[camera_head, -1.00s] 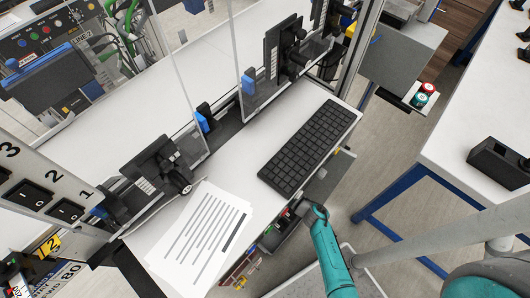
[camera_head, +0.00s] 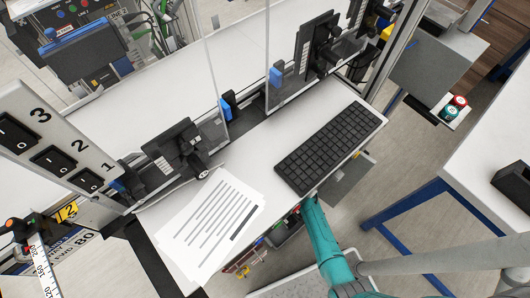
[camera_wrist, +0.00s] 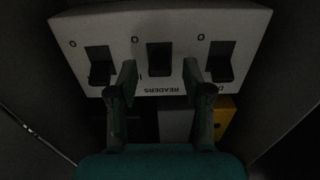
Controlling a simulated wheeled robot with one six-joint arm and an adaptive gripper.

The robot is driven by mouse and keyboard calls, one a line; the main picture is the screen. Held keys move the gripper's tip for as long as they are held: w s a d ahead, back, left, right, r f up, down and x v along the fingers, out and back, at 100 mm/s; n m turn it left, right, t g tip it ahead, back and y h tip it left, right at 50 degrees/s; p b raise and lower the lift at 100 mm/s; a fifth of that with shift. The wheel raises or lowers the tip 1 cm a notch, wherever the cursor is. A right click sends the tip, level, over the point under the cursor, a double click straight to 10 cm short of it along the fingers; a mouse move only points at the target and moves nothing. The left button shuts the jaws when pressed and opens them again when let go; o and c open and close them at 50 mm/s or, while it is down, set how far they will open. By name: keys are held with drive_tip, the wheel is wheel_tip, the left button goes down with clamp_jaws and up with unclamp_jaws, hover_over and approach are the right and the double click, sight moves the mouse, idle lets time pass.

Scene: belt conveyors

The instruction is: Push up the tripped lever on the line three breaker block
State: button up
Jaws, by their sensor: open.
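In the wrist view a pale breaker block (camera_wrist: 130,24) spans the top, with its "READERS" lettering upside down. It carries a left lever (camera_wrist: 100,74), a middle lever (camera_wrist: 160,59) and a right lever (camera_wrist: 219,68), all black. The outer two stick out at their picture-lower ends; the middle one sits differently, but the dim light hides its exact tilt. My gripper (camera_wrist: 159,80) is open and empty. Its fingertips are apart, below and to either side of the middle lever; contact cannot be told. In the head view the gripper is hidden under the table edge.
In the head view a white table (camera_head: 245,158) with a keyboard (camera_head: 330,145) and paper sheets (camera_head: 210,225) lies above my teal arm. A panel of numbered rocker switches (camera_head: 55,160) stands at left. The wrist view shows a yellow part (camera_wrist: 225,112) below the block.

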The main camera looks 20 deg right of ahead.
clamp_jaws()
drive_tip(key=shift+a+r+g, duration=0.2)
drive_tip(key=shift+r+g, duration=0.2)
drive_tip(key=shift+g, duration=0.7)
drive_tip(key=shift+w+r+g+h, duration=0.1)
drive_tip(key=shift+r+g+h, duration=0.15)
drive_tip(key=shift+g, duration=0.3)
drive_tip(key=shift+w+r+g+h, duration=0.15)
drive_tip(key=shift+g+h, duration=0.2)
drive_tip(key=shift+g, duration=0.2)
drive_tip(key=shift+s, duration=0.1)
unclamp_jaws()
drive_tip(key=shift+d, duration=0.1)
